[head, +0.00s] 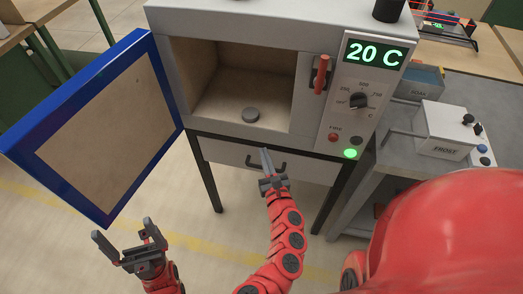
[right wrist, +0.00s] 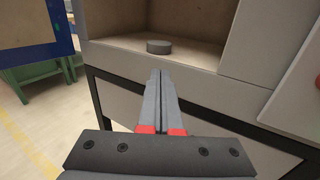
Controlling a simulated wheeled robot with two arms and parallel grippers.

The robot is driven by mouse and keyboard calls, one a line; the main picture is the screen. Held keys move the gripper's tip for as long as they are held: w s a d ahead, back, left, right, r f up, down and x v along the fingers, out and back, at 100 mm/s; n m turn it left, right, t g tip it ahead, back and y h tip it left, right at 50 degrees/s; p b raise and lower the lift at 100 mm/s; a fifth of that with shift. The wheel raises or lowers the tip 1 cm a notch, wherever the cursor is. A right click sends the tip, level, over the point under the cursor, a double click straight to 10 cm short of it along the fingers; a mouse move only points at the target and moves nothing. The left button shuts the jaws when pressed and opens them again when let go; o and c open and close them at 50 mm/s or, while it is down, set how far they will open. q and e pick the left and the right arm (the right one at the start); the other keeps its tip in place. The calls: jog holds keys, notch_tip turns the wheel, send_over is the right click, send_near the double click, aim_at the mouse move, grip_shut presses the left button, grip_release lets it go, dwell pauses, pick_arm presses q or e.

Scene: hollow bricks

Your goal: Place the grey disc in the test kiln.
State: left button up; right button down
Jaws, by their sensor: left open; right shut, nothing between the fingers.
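The grey disc (head: 250,115) lies flat on the floor of the test kiln (head: 222,136), near its front edge. It also shows in the right wrist view (right wrist: 158,47). The kiln door (head: 96,125), with a blue frame, stands wide open to the left. My right gripper (head: 265,153) is shut and empty, in front of and below the kiln opening, apart from the disc. Its shut fingers (right wrist: 158,77) point towards the disc in the right wrist view. My left gripper (head: 122,240) is open and empty, low at the left below the door.
The kiln's panel (head: 358,95) reads 20 C, with a knob and a lit green lamp. A red handle (head: 321,75) is at the opening's right. A drawer (head: 225,152) is below. At the right stands a grey table with a FROST box (head: 440,130). Floor is free at the lower left.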

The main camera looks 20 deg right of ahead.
jog(key=p, duration=0.1)
send_near(253, 121)
jog(key=w, duration=0.5)
jog(key=shift+w+d+r, duration=0.1)
jog(key=shift+d+r, duration=0.15)
jog(key=shift+w+f, duration=0.15)
jog(key=shift+w, duration=0.7)
jog(key=shift+w+d, duration=0.1)
jog(key=w+b, duration=0.1)
jog(key=w, duration=0.2)
jog(key=shift+d+f, duration=0.1)
jog(key=shift+d, duration=0.05)
jog(key=shift+w, duration=0.3)
jog(key=shift+s, duration=0.1)
jog(key=shift+s, duration=0.1)
